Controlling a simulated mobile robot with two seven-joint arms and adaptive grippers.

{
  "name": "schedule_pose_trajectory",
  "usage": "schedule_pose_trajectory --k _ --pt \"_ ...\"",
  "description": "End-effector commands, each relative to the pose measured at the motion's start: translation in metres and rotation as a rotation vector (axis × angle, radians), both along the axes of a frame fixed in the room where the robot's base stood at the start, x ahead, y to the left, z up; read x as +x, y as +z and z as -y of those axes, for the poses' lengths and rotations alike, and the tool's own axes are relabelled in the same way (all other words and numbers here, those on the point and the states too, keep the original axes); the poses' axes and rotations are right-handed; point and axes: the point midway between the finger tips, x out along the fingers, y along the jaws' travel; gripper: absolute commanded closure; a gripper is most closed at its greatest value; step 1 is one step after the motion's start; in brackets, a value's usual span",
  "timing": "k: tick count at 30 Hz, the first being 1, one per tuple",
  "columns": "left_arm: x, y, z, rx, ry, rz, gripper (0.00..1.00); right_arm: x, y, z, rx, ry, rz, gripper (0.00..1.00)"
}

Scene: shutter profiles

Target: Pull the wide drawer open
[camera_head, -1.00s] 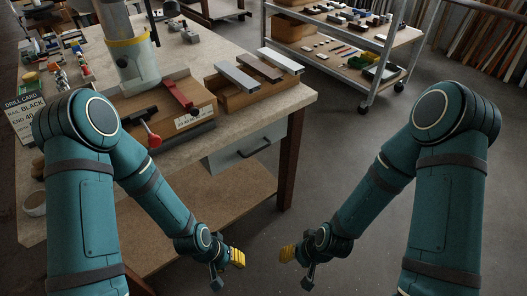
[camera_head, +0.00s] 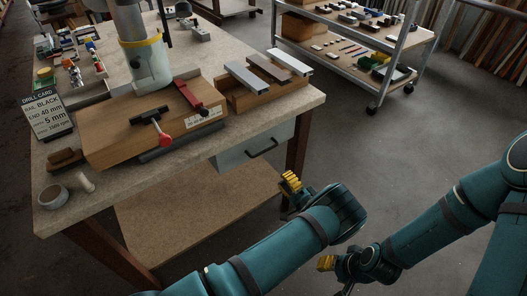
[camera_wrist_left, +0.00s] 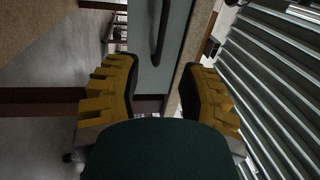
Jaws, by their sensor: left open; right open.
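The wide drawer (camera_head: 254,149) is a pale grey front under the right part of the workbench top, with a dark bar handle (camera_head: 263,148). It looks shut. My left gripper (camera_head: 291,183) is below and to the right of the handle, apart from it, with yellow finger pads. In the left wrist view the gripper (camera_wrist_left: 160,95) is open and empty, and the handle (camera_wrist_left: 161,30) and drawer front (camera_wrist_left: 177,35) show ahead between its fingers. My right gripper (camera_head: 328,264) is lower right over the floor, away from the drawer; its fingers look small here.
The bench top (camera_head: 200,155) carries a wooden jig block (camera_head: 120,133) with a red-handled clamp, and a rack with several profiles (camera_head: 268,67). A bench leg (camera_head: 298,142) stands right of the drawer. A wheeled shelf cart (camera_head: 350,50) is behind. The floor in front is clear.

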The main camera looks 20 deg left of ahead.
Motion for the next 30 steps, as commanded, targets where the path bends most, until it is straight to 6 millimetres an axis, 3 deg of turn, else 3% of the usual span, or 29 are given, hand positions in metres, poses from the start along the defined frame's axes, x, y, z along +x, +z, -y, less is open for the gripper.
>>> schedule_pose_trajectory --k 5,21,30 --pt "0.011 0.006 -0.009 0.007 -0.011 0.019 0.59 0.0 -0.001 0.0 0.0 0.0 0.0 0.53" --pt "0.07 0.023 -0.087 0.005 -0.007 0.014 0.59 0.002 -0.009 0.0 0.0 -0.001 0.004 0.53" --pt "0.083 0.027 -0.104 0.005 -0.008 0.013 0.59 0.002 -0.01 0.0 -0.001 -0.001 0.005 0.53"
